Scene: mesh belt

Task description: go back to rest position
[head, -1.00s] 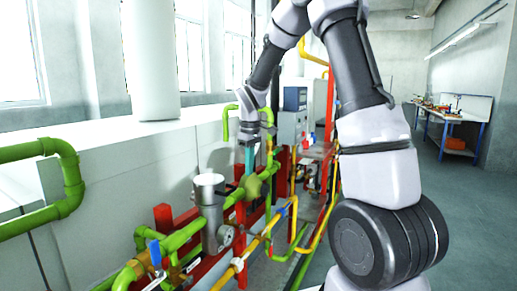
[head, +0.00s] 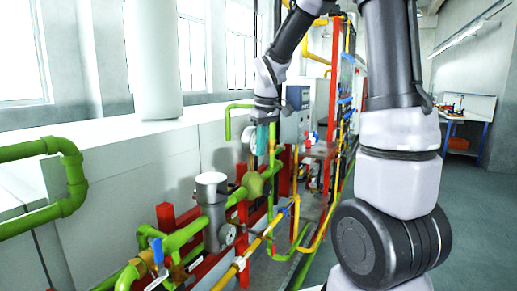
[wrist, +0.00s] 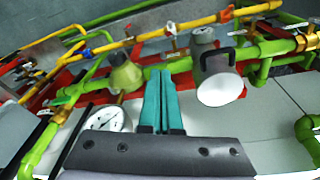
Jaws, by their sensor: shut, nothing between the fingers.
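My gripper (wrist: 162,100) has teal fingers that are pressed together with nothing between them in the wrist view. In the head view my gripper (head: 264,140) hangs pointing down over the green and yellow pipework, beside a round gauge. The wrist view shows a white cylinder (wrist: 218,80) to the right of the fingers and a green valve body (wrist: 124,74) to their left. The fingers appear above the pipes; I cannot tell the exact gap.
Green pipes (head: 180,236), a grey cylinder (head: 212,190) and yellow pipes (head: 262,240) run along the low wall. A red post (head: 333,70) stands behind. A workbench (head: 466,112) is far right. The grey floor (head: 470,220) on the right is clear.

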